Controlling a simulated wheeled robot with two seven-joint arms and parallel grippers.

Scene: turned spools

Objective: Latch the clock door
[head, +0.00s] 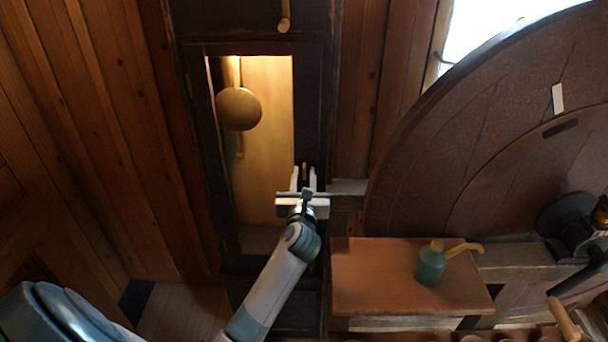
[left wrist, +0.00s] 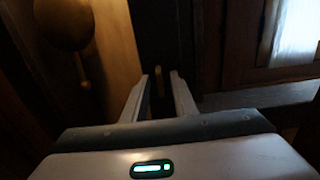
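The tall dark clock case has a narrow door (head: 308,110) with a lit window. A round brass pendulum bob (head: 238,108) hangs behind it, and it also shows in the left wrist view (left wrist: 65,22). The door looks flush with the case. A small brass latch piece (left wrist: 158,80) stands at the door's right edge. My left gripper (head: 304,174) is at that edge, with its two fingers apart and on either side of the latch piece. In the left wrist view, gaps seem to show between the piece and both fingers (left wrist: 159,88). My right gripper is not in view.
A wooden box top (head: 375,275) carrying a green bottle (head: 430,265) with a yellow spout stands right of the clock. A large dark wheel-like disc (head: 480,140) leans behind it. A wooden-handled crank (head: 563,320) is at the far right. Plank walls are at left.

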